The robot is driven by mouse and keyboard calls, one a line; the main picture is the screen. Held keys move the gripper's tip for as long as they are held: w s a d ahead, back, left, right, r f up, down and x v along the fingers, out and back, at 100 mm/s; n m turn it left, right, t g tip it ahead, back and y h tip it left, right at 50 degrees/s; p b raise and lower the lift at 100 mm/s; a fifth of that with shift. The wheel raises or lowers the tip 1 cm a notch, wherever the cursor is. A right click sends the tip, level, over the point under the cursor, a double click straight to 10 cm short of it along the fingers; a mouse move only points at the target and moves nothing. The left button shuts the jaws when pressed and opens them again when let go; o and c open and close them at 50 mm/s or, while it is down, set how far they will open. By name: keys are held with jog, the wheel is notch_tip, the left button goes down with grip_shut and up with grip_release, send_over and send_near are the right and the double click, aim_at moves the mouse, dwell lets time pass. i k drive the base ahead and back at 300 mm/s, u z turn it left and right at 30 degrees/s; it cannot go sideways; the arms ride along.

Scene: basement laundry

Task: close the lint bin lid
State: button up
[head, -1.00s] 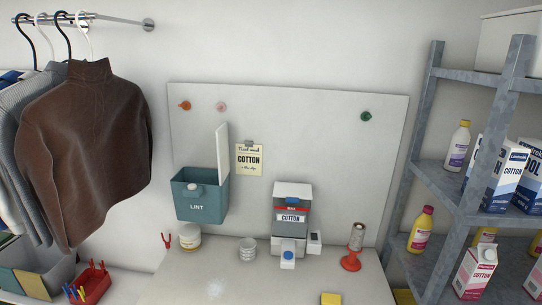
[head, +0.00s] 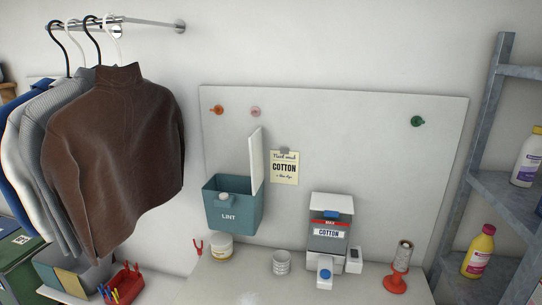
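The teal lint bin (head: 232,207), labelled LINT, hangs on the pale wall panel left of centre. Its white lid (head: 256,162) stands upright at the bin's right side, so the bin is open at the top. A pale round knob shows at the bin's front rim. My gripper is not in view, so its state does not show.
A white tub (head: 220,246), ribbed cups (head: 282,263) and a red spindle (head: 396,275) stand there too. Hanging clothes (head: 115,150) are at left, a metal shelf (head: 500,190) at right.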

aim_at(255, 141)
jog(key=i, duration=0.75)
jog(key=u, duration=0.1)
jog(key=k, duration=1.1)
jog(key=z, duration=0.35)
jog(key=i, duration=1.55)
jog(key=u, duration=0.4)
